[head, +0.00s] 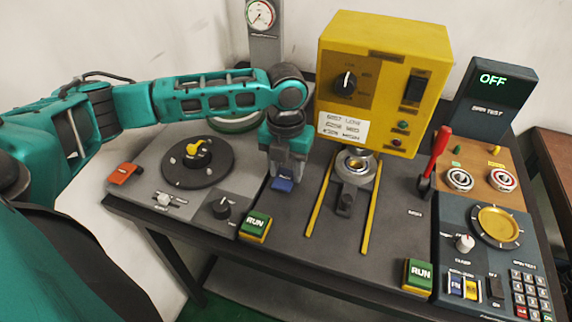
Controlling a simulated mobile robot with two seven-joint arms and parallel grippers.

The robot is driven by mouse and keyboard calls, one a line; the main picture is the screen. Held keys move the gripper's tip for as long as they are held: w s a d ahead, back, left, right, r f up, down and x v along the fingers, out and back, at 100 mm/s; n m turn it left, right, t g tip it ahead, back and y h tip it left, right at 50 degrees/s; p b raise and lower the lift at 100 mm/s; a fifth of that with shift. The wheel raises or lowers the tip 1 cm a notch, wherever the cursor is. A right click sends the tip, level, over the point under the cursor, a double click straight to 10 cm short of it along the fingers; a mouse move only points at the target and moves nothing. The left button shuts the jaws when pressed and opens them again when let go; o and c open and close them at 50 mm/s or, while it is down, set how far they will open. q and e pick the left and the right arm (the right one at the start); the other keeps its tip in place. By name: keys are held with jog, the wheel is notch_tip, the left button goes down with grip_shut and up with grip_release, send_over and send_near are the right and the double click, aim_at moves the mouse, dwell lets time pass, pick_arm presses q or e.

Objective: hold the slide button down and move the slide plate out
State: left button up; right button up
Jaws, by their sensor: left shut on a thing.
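The slide button (283,185) is a blue block at the left of the yellow rails, on the dark table top. My left gripper (285,174) points straight down at it, its fingers shut at the button's back edge. The fingers partly hide the button, so I cannot tell how far it is pressed. The slide plate (345,187) is a grey plate between the two yellow rails, at their back end under the yellow machine. A metal ring (357,164) sits on its back part, and a dark knob (345,204) stands on its front part. My right gripper is not in view.
The yellow machine (382,50) stands behind the rails. A green RUN button (256,225) is in front of the slide button, another (418,275) at front right. A red lever (433,160) stands right of the rails. The track between the rails is clear toward the front.

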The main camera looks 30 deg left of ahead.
pick_arm(q)
jog(key=shift+s+f, duration=0.15)
jog(key=shift+f, duration=0.5)
jog(key=shift+s+d+f+p, duration=0.1)
jog(key=shift+f+p, duration=0.3)
jog(key=shift+f, duration=0.55)
dwell(0.7)
jog(key=o, duration=0.9)
jog(key=shift+o, duration=1)
notch_tip(320, 180, up, 14)
jog(key=p, duration=0.2)
jog(key=shift+r, duration=0.1)
jog(key=shift+r, duration=0.1)
notch_tip(320, 180, up, 6)
jog(key=p, duration=0.2)
send_over(286, 177)
